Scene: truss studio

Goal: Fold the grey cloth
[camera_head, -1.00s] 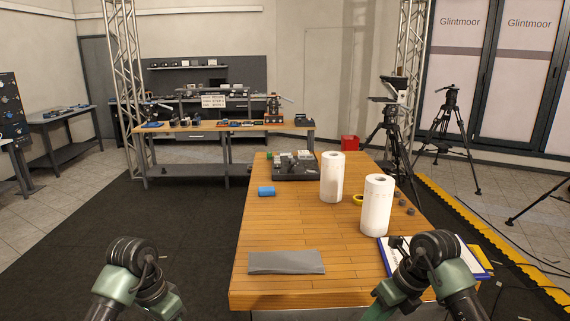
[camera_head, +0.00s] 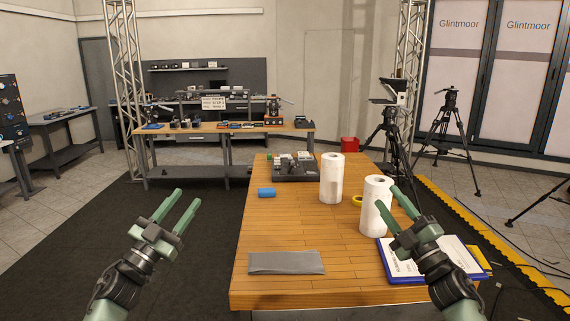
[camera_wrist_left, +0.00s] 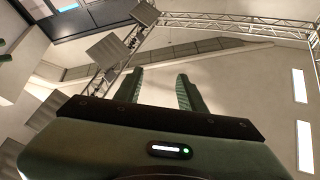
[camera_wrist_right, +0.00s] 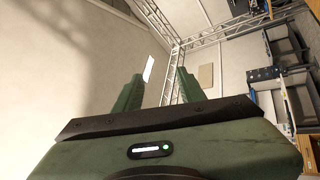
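The grey cloth (camera_head: 287,263) lies flat as a narrow strip near the front left of the wooden table, with its long side running left to right. My left gripper (camera_head: 184,210) is raised left of the table, over the dark floor, apart from the cloth. Its two fingers stand apart with nothing between them; they also show in the left wrist view (camera_wrist_left: 160,92). My right gripper (camera_head: 392,206) is raised over the table's right side, in front of a paper roll in the picture. Its fingers are apart and empty in the right wrist view (camera_wrist_right: 152,92).
Two white paper rolls, one in the middle (camera_head: 332,178) and one nearer (camera_head: 374,222), stand on the wooden table (camera_head: 275,225). A blue clipboard (camera_head: 455,255) lies at the right edge. Table around the cloth is clear.

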